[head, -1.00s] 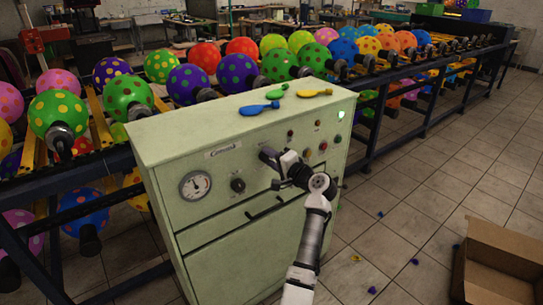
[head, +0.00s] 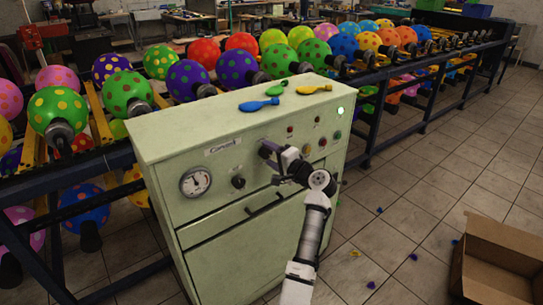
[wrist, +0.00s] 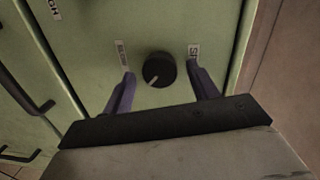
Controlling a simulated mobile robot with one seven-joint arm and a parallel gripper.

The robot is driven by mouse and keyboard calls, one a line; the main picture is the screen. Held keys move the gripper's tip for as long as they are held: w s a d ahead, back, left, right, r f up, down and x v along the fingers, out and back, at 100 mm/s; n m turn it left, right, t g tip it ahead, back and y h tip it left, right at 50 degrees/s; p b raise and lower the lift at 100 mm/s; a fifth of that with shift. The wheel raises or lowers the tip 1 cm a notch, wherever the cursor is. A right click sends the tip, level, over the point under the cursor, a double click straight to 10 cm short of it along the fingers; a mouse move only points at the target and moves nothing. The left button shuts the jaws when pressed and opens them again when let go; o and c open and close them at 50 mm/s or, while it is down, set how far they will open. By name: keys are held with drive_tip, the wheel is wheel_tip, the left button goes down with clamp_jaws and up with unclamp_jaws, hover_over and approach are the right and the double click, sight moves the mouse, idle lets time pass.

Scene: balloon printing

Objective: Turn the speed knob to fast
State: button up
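The speed knob is most likely the round black knob (wrist: 158,70) in the wrist view. It sits on the pale green panel, with a pale mark toward its lower left. A small label (wrist: 122,53) stands on its left and another (wrist: 193,52), starting with "S", on its right; neither is fully readable. My gripper (wrist: 164,84) is open, one purple finger on each side of the knob, with gaps visible. In the head view my gripper (head: 271,164) is at the front of the control cabinet (head: 185,145) and hides this knob.
Another black knob (head: 238,182) and a round gauge (head: 196,182) are left of my gripper. Deflated balloons, including a blue one (head: 258,105), lie on the cabinet top. A balloon rack (head: 384,92) runs behind. An open cardboard box (head: 500,240) stands on the floor at right.

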drive_tip(key=b+v, duration=0.3)
drive_tip(key=v, duration=1.1)
drive_tip(key=shift+w, duration=0.1)
